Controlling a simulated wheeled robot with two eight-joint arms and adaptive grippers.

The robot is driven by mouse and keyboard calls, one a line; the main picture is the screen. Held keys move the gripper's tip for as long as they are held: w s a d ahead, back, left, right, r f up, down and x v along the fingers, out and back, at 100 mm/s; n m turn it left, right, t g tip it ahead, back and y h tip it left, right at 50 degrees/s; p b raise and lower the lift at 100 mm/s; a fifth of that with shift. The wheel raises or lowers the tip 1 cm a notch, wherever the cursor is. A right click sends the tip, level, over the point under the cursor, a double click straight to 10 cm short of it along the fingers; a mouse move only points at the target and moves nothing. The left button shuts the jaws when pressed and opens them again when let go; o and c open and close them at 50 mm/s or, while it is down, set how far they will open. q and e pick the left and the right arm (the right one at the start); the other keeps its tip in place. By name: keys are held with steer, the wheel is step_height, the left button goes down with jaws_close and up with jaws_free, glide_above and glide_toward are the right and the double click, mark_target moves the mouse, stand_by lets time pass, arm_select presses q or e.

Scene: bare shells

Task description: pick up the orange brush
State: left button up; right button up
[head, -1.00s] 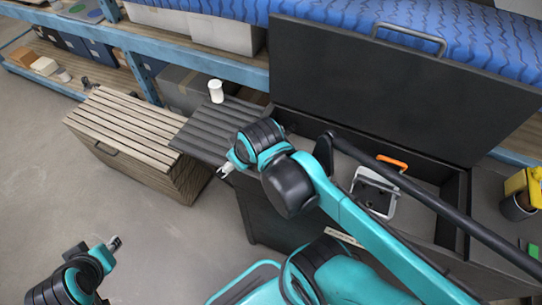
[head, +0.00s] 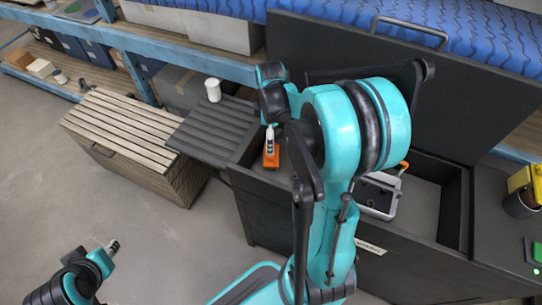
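An orange block-like object (head: 270,160), which may be the orange brush, lies inside the left end of the open dark chest (head: 262,205). My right gripper (head: 269,148) points down directly over it, its tip at or just above the orange part. I cannot tell whether they touch, or whether the fingers are open. My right arm hides much of the chest's inside. My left gripper (head: 113,246) is over bare floor at the lower left, away from the chest, its fingers too small to read.
A grey tool with an orange handle (head: 378,194) lies in the chest. The raised lid (head: 455,110) stands behind. A slatted wooden box (head: 120,130), a dark slatted surface (head: 213,130) and a white cup (head: 213,90) are left. A yellow object (head: 523,180) sits in a dark cup at right.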

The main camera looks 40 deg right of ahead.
step_height(320, 180, down, 7)
steer(key=b, duration=0.3)
steer(key=shift+s, duration=0.15)
steer(key=shift+r, duration=0.15)
steer(key=c, duration=1.4)
steer(key=shift+r, duration=0.1)
step_height(320, 180, up, 5)
steer(key=p, duration=0.2)
steer(key=shift+s+p, duration=0.1)
steer(key=shift+p, duration=0.2)
steer(key=s+d+r+p, duration=0.1)
steer(key=s+r, duration=0.1)
steer(key=s, duration=0.1)
steer(key=s+d+r+p, duration=0.1)
steer(key=s+r, duration=0.1)
steer(key=s, duration=0.2)
steer(key=s+d+r+p, duration=0.1)
steer(key=s, duration=0.3)
steer(key=shift+d+r+p, duration=0.35)
steer(key=shift+r, duration=0.05)
